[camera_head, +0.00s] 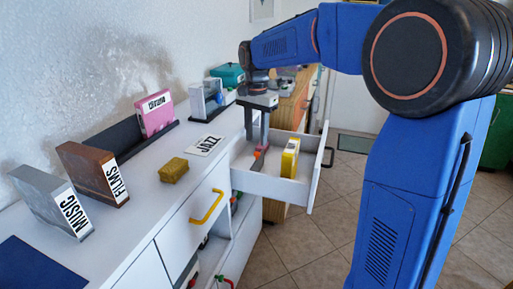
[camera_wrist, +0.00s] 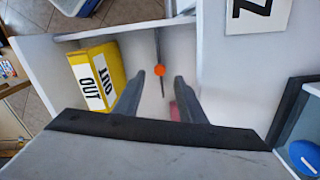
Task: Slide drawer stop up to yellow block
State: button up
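The yellow block (camera_head: 290,159) stands inside the open white drawer (camera_head: 300,188), towards its front. In the wrist view the yellow block (camera_wrist: 97,75) has white labels reading OUT and lies left of my fingers. A small orange piece (camera_wrist: 159,70) sits on a thin dark bar in the drawer; it may be the drawer stop, but I cannot be sure. A gap separates it from the yellow block. My gripper (camera_wrist: 157,88) is open, its two fingers apart and pointing down into the drawer (camera_head: 256,140). A pink item (camera_wrist: 175,110) is partly hidden by the right finger.
A closed drawer with a yellow handle (camera_head: 207,206) is beside the open one. Tiled floor (camera_head: 300,235) is clear ahead.

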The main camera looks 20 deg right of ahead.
aim_at(257, 153)
jog(key=shift+f, duration=2.55)
jog(key=shift+c, duration=0.3)
jog(key=shift+d, duration=0.1)
grip_shut()
